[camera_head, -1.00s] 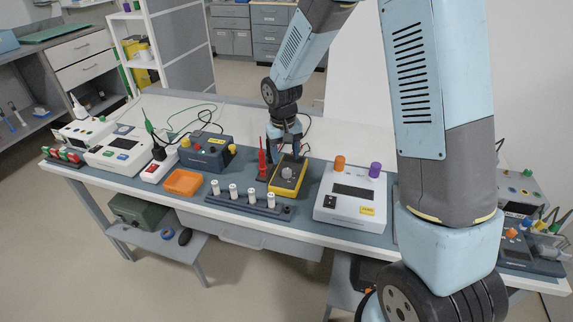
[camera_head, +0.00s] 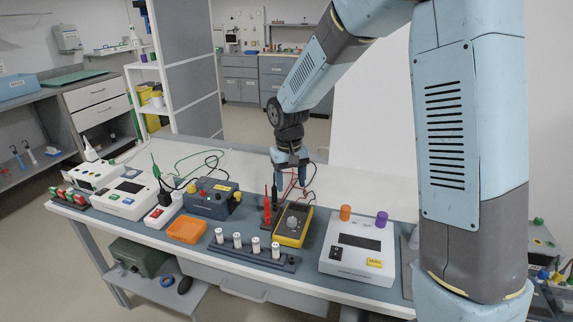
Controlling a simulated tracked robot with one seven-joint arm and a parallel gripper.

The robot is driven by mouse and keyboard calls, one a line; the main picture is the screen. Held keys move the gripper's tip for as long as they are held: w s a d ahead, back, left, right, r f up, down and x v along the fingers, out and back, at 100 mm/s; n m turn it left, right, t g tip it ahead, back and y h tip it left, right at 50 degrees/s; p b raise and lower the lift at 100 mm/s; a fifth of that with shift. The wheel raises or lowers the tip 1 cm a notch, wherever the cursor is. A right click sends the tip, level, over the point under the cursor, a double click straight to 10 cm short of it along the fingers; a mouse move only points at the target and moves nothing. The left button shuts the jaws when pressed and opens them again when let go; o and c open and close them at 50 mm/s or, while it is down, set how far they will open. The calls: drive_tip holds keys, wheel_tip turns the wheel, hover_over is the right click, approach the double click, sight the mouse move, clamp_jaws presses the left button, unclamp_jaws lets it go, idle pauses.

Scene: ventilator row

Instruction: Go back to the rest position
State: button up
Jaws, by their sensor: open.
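My gripper (camera_head: 290,187) points down above the bench, just behind and above the yellow multimeter (camera_head: 293,226) with its grey dial. The jaws are apart, and I see nothing held between them. The red probes (camera_head: 268,206) stand upright in a dark holder just left of the gripper. Thin red leads run behind and beside the fingers, and whether they touch the gripper I cannot tell.
A white instrument (camera_head: 358,245) with orange and purple knobs stands right of the multimeter. A rack of white cylinders (camera_head: 252,257) lies in front, with an orange tray (camera_head: 187,230) and a dark blue box (camera_head: 211,198) to the left. The bench's white rear strip (camera_head: 240,160) is mostly clear.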

drive_tip(key=s+d+r+m+t, duration=0.1)
drive_tip(key=s+d+r, duration=0.4)
drive_tip(key=d+r, duration=0.15)
drive_tip(key=s+d+r+m+t, duration=0.1)
drive_tip(key=s+d+r+t, duration=0.1)
drive_tip(key=s+d+r, duration=0.45)
drive_tip(key=s+d+r+t, duration=0.1)
drive_tip(key=s+d+r, duration=0.2)
drive_tip(key=s, duration=0.4)
drive_tip(key=s+d+r+m+t, duration=0.1)
drive_tip(key=s+d+r, duration=0.2)
drive_tip(key=s, duration=0.4)
drive_tip(key=shift+d+r+y, duration=0.15)
drive_tip(key=shift+r+y, duration=0.15)
drive_tip(key=shift+r, duration=0.15)
